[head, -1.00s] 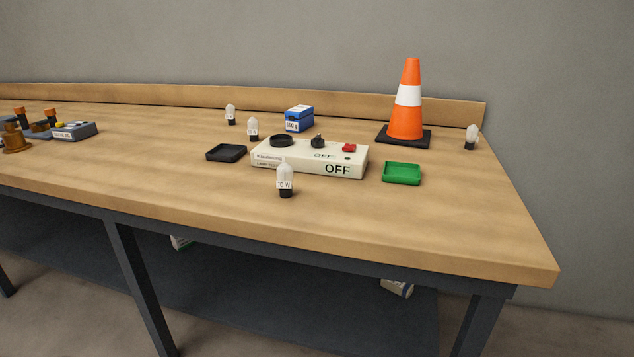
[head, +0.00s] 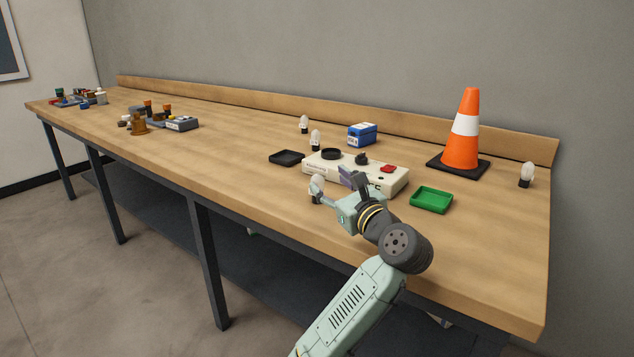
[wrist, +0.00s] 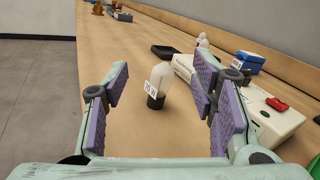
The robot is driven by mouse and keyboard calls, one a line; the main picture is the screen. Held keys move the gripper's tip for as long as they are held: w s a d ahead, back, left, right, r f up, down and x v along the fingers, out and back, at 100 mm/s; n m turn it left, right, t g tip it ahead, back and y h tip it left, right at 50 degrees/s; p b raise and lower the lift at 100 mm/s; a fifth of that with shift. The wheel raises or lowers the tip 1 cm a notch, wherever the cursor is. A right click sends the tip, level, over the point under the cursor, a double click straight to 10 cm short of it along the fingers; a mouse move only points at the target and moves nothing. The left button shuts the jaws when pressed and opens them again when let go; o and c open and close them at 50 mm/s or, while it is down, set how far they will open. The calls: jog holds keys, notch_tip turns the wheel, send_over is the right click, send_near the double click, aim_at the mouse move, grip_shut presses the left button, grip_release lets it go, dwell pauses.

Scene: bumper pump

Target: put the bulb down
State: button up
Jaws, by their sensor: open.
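A white bulb (head: 317,184) with a dark base and a printed label stands upright on the wooden bench in front of the white lamp tester (head: 330,169). My gripper (head: 332,189) is open close beside that bulb, at bench height. In the wrist view the bulb (wrist: 160,77) stands beyond and between the spread purple finger pads, with clear space on both sides. Nothing is held. Part of the tester's front is hidden by my gripper in the head view.
A black tray (head: 287,158) and a green tray (head: 432,200) flank the tester. Two bulbs (head: 304,124) (head: 315,140) and a blue box (head: 362,134) stand behind it. A cone (head: 461,140) and another bulb (head: 526,175) are at the right.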

aim_at(321, 181)
jog(key=shift+s+d+f+m, duration=0.1)
jog(key=shift+d+f+m, duration=0.65)
jog(key=shift+d, duration=0.1)
jog(key=shift+d+f+m+g, duration=0.1)
jog(key=shift+f+m+g, duration=0.15)
jog(key=shift+f+g, duration=0.1)
jog(key=p+x, duration=0.1)
jog(key=x, duration=0.5)
jog(key=p+x, duration=0.1)
jog(key=x, duration=0.3)
jog(key=shift+f+p, duration=0.25)
jog(key=shift+p, duration=0.1)
grip_shut()
